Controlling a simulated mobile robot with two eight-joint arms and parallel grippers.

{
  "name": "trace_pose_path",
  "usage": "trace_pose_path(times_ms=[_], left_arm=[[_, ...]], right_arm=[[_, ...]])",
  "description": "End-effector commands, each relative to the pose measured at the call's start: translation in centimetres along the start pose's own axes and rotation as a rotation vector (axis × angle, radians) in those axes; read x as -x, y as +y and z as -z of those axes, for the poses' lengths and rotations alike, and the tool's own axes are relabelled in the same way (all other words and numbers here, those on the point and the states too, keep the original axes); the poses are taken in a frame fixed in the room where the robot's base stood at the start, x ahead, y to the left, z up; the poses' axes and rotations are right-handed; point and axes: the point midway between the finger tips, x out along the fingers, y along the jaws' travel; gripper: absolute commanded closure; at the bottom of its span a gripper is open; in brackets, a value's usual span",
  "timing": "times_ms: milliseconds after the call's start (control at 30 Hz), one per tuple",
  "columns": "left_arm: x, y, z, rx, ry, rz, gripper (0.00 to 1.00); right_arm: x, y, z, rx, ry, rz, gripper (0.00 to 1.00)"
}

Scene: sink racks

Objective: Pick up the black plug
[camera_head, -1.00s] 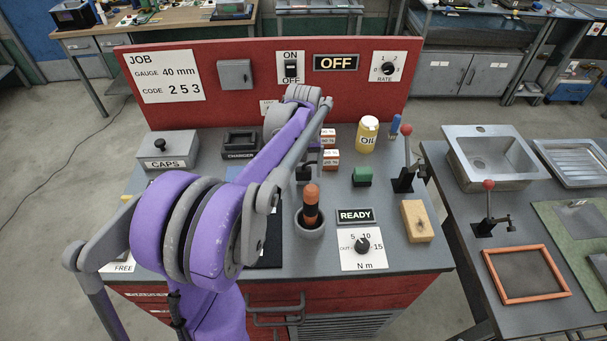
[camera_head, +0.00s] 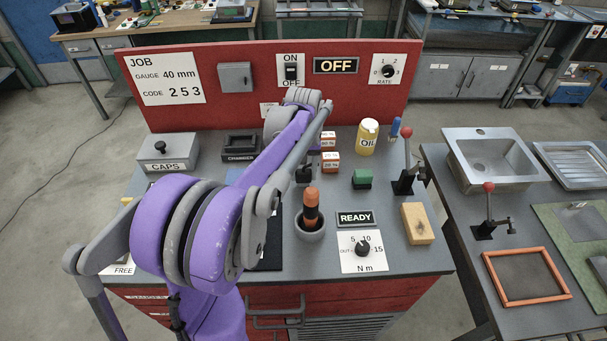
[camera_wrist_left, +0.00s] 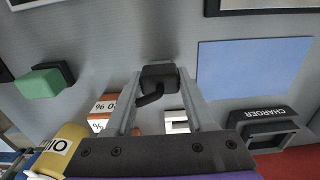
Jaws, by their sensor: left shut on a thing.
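The black plug (camera_wrist_left: 160,77) sits between the two fingers of my left gripper (camera_wrist_left: 160,73) in the left wrist view, with a short bent black piece hanging from it. The fingers touch it on both sides and are shut on it. In the head view the left gripper (camera_head: 305,170) is mostly hidden behind my purple arm, with a small dark part showing over the grey bench top (camera_head: 340,190). I cannot tell whether the plug touches the bench. My right gripper is in neither view.
Small orange-white boxes (camera_head: 330,160), a green block (camera_head: 362,179), a yellow OIL can (camera_head: 368,138) and a red-knobbed lever (camera_head: 405,160) stand to the right. An orange-handled tool stands in a grey cup (camera_head: 310,228). The charger (camera_head: 241,146) stands left, before the red back panel (camera_head: 220,110).

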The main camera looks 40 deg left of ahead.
Motion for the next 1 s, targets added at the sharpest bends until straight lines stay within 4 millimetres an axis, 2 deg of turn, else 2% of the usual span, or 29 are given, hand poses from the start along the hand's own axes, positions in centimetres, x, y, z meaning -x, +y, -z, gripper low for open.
trace_pose_path(times_ms=[167, 400, 600, 667, 767, 900, 1000], left_arm=[[1.5, 0.0, 0.0, 0.0, 0.0, 0.0, 1.0], [6.2, 0.0, 0.0, 0.0, 0.0, 0.0, 1.0], [9.2, -0.1, 0.3, 0.001, 0.0, 0.0, 1.0], [9.7, -0.2, 1.1, 0.002, 0.001, 0.0, 1.0], [10.1, -0.6, 3.4, 0.003, 0.002, 0.0, 1.0], [9.9, -1.6, 7.2, 0.004, 0.003, -0.001, 1.0], [9.6, -2.3, 9.3, 0.002, 0.003, -0.001, 1.0]], right_arm=[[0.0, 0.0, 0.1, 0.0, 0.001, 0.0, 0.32], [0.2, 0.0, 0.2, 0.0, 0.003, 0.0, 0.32], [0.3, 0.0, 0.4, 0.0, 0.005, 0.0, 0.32], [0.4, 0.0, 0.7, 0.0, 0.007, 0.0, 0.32], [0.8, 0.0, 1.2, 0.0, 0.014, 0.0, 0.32], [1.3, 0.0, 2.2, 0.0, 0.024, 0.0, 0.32], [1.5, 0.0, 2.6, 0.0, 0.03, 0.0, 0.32]])
